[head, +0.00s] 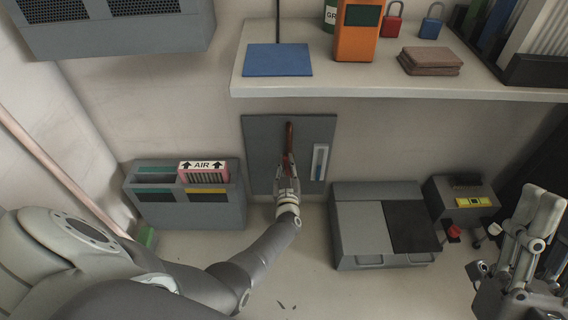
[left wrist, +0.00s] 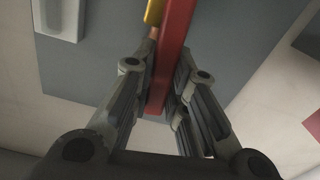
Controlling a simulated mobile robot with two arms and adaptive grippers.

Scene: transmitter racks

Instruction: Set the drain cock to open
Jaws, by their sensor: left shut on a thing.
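The drain cock's red lever (head: 289,140) is on a grey panel (head: 260,130) on the wall. In the head view the lever runs nearly straight up and down, its lower end at my left gripper (head: 287,180). In the left wrist view the red lever (left wrist: 172,55) passes between the two fingers of my left gripper (left wrist: 163,95), which is shut on it. A yellow piece (left wrist: 154,12) shows beside the lever at the top. The cock's body is mostly hidden. My right gripper (head: 535,215) is at the right edge, away from the panel; its finger gap is unclear.
A pale gauge strip (head: 319,162) is right of the lever. A grey bin with an AIR box (head: 203,167) stands left, and a grey case (head: 362,220) stands right. A shelf (head: 400,92) with an orange device (head: 357,45) and padlocks juts out above.

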